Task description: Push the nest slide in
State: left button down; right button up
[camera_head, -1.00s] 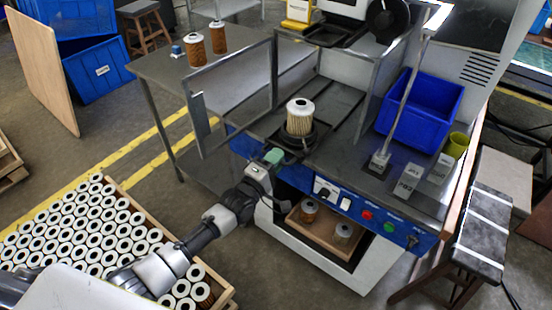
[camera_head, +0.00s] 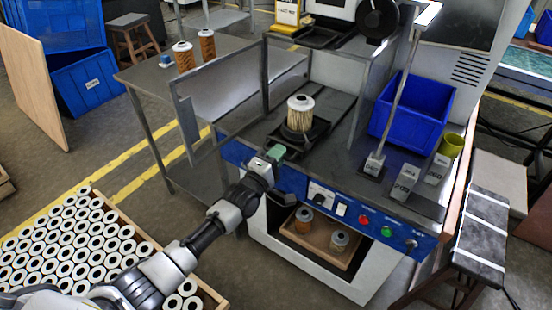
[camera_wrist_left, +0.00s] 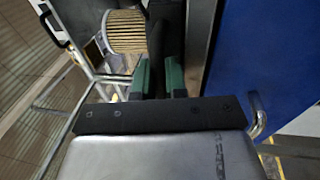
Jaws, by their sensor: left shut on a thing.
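The nest slide (camera_head: 318,133) is a dark plate on the machine's worktop, with a pleated filter cartridge (camera_head: 300,116) standing upright on it. The cartridge has a white top ring and also shows at the top of the left wrist view (camera_wrist_left: 126,32). My left gripper (camera_head: 276,153) is at the near side of the slide, by the worktop's front edge. Its green fingertips (camera_wrist_left: 160,76) are shut on a dark bar of the slide (camera_wrist_left: 165,35). The fingers partly hide the grip. My right gripper is out of view.
A clear guard panel (camera_head: 222,95) stands open to the left. A blue bin (camera_head: 412,112) and grey blocks (camera_head: 403,183) sit on the right of the worktop. Below is a control panel (camera_head: 380,226). A crate of cartridges (camera_head: 75,245) lies at lower left.

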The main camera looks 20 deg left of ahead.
pick_arm(q)
jog(key=c, duration=1.2)
grip_release()
jog(key=shift+f, duration=0.15)
jog(key=shift+s, duration=0.1)
